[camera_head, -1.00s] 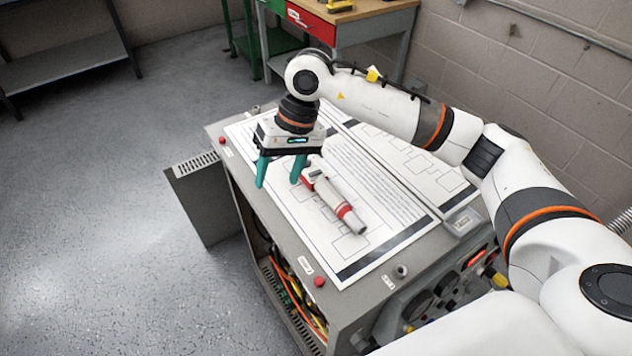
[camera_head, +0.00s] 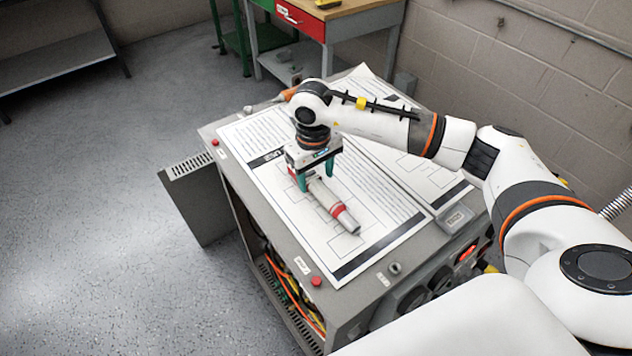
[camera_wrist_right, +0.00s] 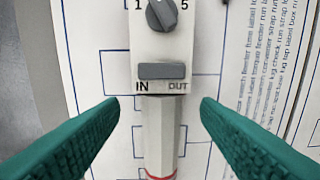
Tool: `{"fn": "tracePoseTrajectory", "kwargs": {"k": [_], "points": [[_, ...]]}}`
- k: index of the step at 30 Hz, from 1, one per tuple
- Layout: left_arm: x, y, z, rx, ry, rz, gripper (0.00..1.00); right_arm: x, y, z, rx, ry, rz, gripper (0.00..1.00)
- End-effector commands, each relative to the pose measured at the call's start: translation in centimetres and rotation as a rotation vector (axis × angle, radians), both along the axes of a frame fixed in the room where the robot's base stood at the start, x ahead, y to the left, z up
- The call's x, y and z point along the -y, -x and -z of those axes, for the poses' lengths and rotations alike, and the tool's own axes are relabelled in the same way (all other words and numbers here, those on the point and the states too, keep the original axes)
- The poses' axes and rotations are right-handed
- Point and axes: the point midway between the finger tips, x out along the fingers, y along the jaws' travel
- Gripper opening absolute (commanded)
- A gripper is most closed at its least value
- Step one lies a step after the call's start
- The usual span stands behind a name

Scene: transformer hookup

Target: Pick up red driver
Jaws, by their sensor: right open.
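The red driver (camera_head: 329,200), a pale grey tool with red bands, lies on the printed sheet on top of the cabinet. In the right wrist view its body (camera_wrist_right: 160,125) shows a dark dial, a grey button and the letters IN and OUT. My right gripper (camera_head: 317,182) points down over the driver's rear part. Its teal fingers are open, one on each side of the body, with gaps visible in the right wrist view (camera_wrist_right: 160,105). The gripper hides part of the driver's rear end in the head view. My left gripper is not in view.
Printed sheets (camera_head: 375,240) cover much of the cabinet top (camera_head: 225,165). An orange-handled item (camera_head: 289,94) lies at its back edge. An open door panel (camera_head: 200,205) sticks out at left. A workbench (camera_head: 345,15) stands behind.

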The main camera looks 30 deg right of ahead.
Motion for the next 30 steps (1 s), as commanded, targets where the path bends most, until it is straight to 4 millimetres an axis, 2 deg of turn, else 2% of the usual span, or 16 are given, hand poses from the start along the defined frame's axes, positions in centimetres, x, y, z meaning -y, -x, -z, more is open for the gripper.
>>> {"fn": "tracePoseTrajectory", "kwargs": {"k": [1, 6, 14, 24, 30], "points": [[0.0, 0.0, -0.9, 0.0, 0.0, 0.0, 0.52, 0.2, 0.3, 0.5, -0.006, 0.0, 0.002, 0.57], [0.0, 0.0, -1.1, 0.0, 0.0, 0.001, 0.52, 0.2, 0.1, 2.5, -0.002, -0.001, 0.001, 0.57], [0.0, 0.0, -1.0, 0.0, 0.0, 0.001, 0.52, 0.2, 0.1, 2.8, 0.001, -0.001, 0.0, 0.57], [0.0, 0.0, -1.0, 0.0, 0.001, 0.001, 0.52, 0.2, 0.1, 2.8, 0.001, -0.001, 0.001, 0.02], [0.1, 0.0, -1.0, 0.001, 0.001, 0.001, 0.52, 0.2, 0.0, 2.6, 0.004, -0.002, 0.001, 0.01]]}}
